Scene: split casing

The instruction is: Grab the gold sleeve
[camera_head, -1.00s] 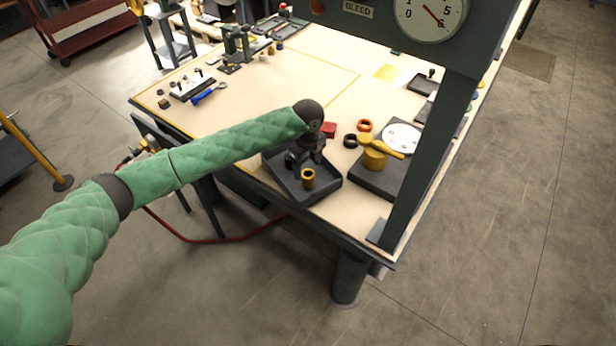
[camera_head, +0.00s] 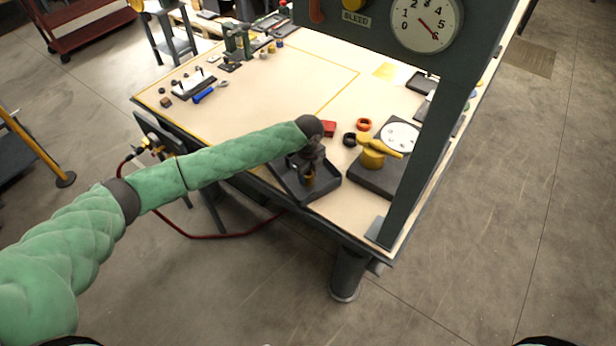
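The gold sleeve (camera_head: 309,178) stands in a dark shallow tray (camera_head: 324,195) at the near edge of the workbench. My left gripper (camera_head: 307,173) reaches down into the tray from above and is right at the sleeve. Its dark fingers and wrist cover much of the sleeve, so only a small gold part shows. I cannot tell whether the fingers are closed on it or only around or beside it. My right gripper is not in view.
Right of the tray are a red block (camera_head: 328,128), a black ring (camera_head: 349,139), an orange ring (camera_head: 364,124) and a dark base with a yellow-handled part (camera_head: 373,157). A dark post (camera_head: 420,150) carries the gauge panel. The bench's middle left is clear.

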